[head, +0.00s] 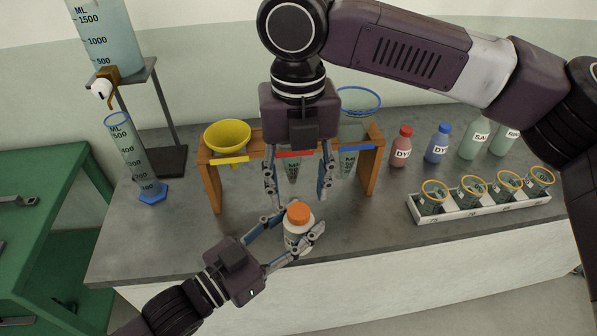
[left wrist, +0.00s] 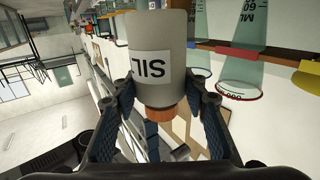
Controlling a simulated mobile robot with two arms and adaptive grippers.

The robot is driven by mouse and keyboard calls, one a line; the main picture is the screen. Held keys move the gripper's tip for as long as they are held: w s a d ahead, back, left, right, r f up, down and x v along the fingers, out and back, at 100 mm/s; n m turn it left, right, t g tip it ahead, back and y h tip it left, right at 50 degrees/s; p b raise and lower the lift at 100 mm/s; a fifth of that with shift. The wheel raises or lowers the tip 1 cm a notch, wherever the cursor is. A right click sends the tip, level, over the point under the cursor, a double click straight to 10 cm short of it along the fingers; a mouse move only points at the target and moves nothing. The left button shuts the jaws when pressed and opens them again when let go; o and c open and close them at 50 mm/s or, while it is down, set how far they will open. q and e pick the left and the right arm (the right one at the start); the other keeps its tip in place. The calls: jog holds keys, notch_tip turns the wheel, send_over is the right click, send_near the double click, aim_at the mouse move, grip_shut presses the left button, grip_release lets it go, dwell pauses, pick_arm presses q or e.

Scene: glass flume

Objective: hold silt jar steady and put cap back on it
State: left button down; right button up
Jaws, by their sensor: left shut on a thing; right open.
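The silt jar (head: 293,238) is white with a label reading "SIL" in the left wrist view (left wrist: 151,70). It stands upright near the front edge of the grey bench. The orange cap (head: 299,212) sits on top of the jar and also shows in the left wrist view (left wrist: 158,116); whether it is screwed tight I cannot tell. My left gripper (head: 296,238) is shut around the jar's body from the front left. My right gripper (head: 298,196) points down with its fingers open to either side, just above and behind the cap, holding nothing.
Behind my right gripper an orange wooden rack (head: 369,165) holds a yellow funnel (head: 227,136) and other funnels. A graduated cylinder (head: 128,145) stands left. Right are a red-capped bottle (head: 401,150), a blue-capped bottle (head: 438,148) and a white tray (head: 480,207) of beakers.

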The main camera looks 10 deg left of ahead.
aim_at(299, 210)
jog(key=shift+f, duration=2.55)
jog(key=shift+c, duration=0.6)
